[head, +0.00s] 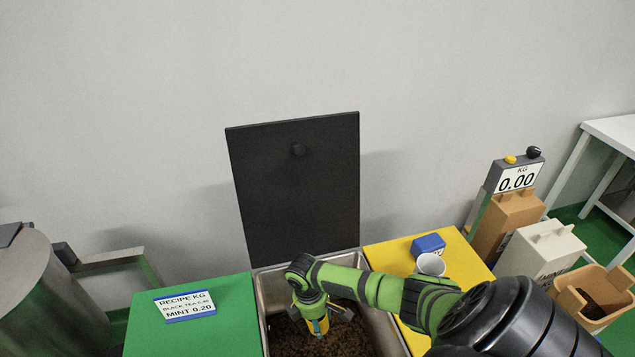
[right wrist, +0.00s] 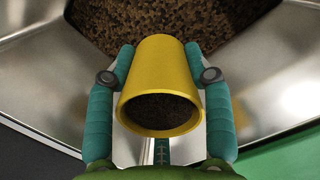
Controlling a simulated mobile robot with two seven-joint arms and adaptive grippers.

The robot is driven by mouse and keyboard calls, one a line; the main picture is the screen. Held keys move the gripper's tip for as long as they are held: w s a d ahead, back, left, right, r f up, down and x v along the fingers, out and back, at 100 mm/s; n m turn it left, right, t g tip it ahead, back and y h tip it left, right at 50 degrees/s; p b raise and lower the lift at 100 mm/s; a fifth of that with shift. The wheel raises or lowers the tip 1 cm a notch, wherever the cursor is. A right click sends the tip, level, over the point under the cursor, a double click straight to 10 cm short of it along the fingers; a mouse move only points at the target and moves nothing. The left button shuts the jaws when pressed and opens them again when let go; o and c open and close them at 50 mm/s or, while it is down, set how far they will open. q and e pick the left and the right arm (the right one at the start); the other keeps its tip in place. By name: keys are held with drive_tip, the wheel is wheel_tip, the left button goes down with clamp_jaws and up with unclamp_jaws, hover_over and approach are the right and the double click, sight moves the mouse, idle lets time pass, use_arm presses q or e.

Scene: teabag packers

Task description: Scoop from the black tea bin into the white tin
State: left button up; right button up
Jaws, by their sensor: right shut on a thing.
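The black tea bin (head: 262,300) is a steel-walled bin of brown granules (head: 345,342) between a green and a yellow top. Its black lid (head: 295,190) stands open against the wall. My right gripper (head: 318,330) is down inside the bin, shut on a yellow scoop (right wrist: 160,75). The scoop lies between the teal fingers in the right wrist view, and dark granules show inside its mouth. A white box-shaped tin (head: 543,250) with a partly hidden label stands at the right. My left gripper is not in view.
A white cup (head: 431,264) and a blue block (head: 428,244) are on the yellow top (head: 465,258). A scale display (head: 517,177) reads 0.00 by a brown box (head: 507,220). An open tan container (head: 575,297) holds dark material. A recipe sign (head: 185,306) lies on the green top.

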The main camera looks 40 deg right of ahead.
wheel_tip(320, 180, up, 19)
drive_tip(key=p, duration=0.5)
drive_tip(key=shift+f, duration=0.2)
